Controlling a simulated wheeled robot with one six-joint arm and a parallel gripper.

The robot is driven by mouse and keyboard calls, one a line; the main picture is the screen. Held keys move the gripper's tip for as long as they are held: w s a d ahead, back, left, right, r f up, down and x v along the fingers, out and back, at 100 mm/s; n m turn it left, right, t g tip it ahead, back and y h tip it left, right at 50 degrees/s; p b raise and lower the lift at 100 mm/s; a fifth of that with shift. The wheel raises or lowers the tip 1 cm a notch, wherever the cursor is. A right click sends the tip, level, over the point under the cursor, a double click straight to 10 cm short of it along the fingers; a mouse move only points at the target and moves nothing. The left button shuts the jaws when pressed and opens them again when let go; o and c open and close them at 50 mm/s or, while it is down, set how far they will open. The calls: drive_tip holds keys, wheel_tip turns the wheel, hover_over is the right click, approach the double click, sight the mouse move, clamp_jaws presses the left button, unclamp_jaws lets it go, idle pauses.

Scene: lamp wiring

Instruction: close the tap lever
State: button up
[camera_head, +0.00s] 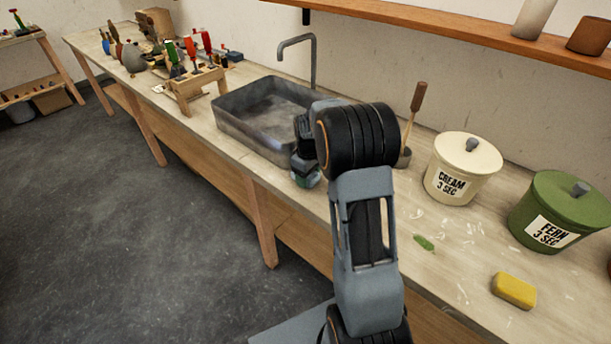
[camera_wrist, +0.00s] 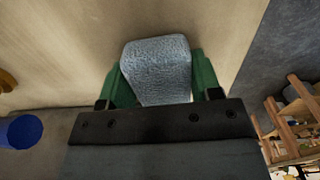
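The grey tap (camera_head: 313,62) stands at the back of the sink (camera_head: 235,128), with its spout bent over toward the left. I cannot make out its lever in the head view; my arm may hide part of that area. My gripper (camera_head: 306,178) is low over the bench by the sink's front right corner, mostly hidden behind my wrist. In the wrist view its green fingers (camera_wrist: 160,80) are on both sides of a grey, rough-surfaced block (camera_wrist: 157,68) and seem to touch it. The tap is well apart from my gripper.
A cream canister (camera_head: 463,170), a green canister (camera_head: 560,212) and a yellow block (camera_head: 513,290) stand on the right of the bench. A wooden tool rack (camera_head: 197,88) is left of the sink. A shelf (camera_head: 450,32) runs above. A blue cylinder (camera_wrist: 20,131) shows in the wrist view.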

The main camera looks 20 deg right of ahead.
drive_tip(key=c, duration=0.4)
drive_tip(key=shift+c, duration=0.2)
drive_tip(key=shift+r, duration=0.1)
